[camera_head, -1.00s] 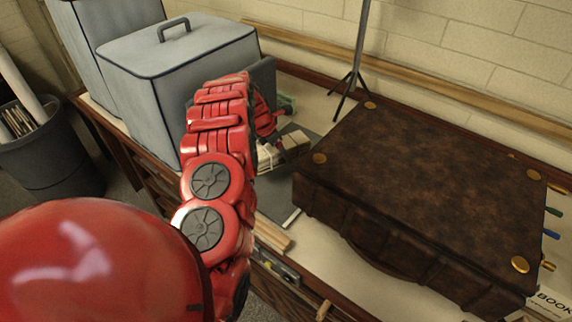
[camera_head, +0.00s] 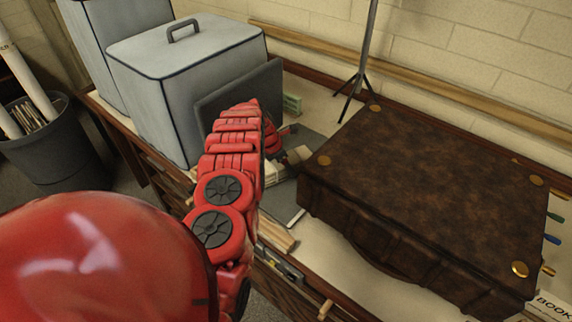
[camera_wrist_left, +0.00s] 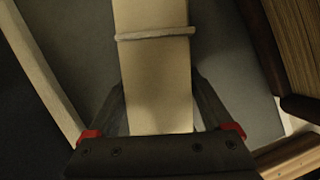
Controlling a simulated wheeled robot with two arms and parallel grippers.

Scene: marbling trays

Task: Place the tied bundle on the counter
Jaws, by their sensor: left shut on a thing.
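The tied bundle, a cream stack with a pale band around it, runs up the middle of the left wrist view (camera_wrist_left: 153,75). My left gripper (camera_wrist_left: 160,118) is shut on its near end, one dark finger on each side. In the head view the bundle (camera_head: 271,176) shows partly behind my red left arm, and the gripper (camera_head: 280,160) is mostly hidden by the arm. The bundle is over a dark grey mat on the counter (camera_head: 350,275); I cannot tell if it touches. My right gripper is not in view.
A large brown leather case (camera_head: 425,195) fills the counter on the right. A grey box (camera_head: 185,85) and an upright dark panel (camera_head: 240,92) stand at left. A black tripod stand (camera_head: 357,80) is behind. A small greenish stack (camera_head: 292,104) lies near the panel.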

